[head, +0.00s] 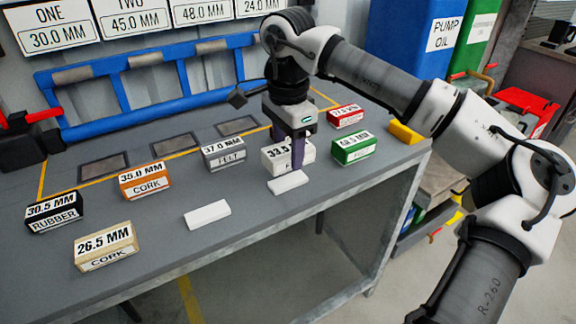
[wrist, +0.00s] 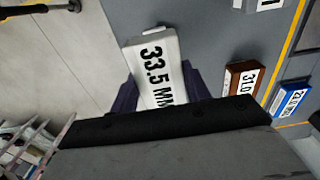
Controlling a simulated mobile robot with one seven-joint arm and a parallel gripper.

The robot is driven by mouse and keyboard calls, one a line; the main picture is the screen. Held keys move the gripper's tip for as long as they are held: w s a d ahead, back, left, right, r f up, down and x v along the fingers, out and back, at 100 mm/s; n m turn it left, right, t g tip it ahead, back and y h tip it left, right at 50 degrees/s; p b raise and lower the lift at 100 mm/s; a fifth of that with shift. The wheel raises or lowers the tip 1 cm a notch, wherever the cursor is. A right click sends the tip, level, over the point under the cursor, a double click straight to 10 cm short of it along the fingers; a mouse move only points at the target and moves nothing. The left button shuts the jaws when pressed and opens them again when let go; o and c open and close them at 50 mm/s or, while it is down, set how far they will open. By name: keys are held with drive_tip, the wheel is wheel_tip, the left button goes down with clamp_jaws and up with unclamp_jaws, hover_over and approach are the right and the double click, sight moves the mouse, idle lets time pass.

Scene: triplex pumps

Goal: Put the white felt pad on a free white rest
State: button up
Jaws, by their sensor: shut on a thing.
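The white pad (head: 276,158) is a block marked 33.5 MM; the small print on its front is partly hidden. My gripper (head: 297,157) is shut on it, and in the wrist view a dark finger shows on each side of the pad (wrist: 155,62). One flat white rest (head: 288,182) lies just below and in front of the pad in the head view; whether the pad is above it or behind it I cannot tell. A second white rest (head: 207,214) lies to the left and is empty.
On the bench stand a green block (head: 353,148), red block (head: 347,116), grey felt block (head: 224,152), orange cork block (head: 145,181), black rubber block (head: 54,212) and tan cork block (head: 106,245). The wrist view shows brown (wrist: 242,78) and blue (wrist: 290,101) blocks.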

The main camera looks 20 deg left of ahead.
sight(288, 180)
drive_tip(key=shift+f, duration=2.2)
drive_tip(key=o, duration=1)
drive_tip(key=shift+f, duration=0.15)
wheel_tip(288, 180, up, 12)
drive_tip(key=shift+r, duration=0.2)
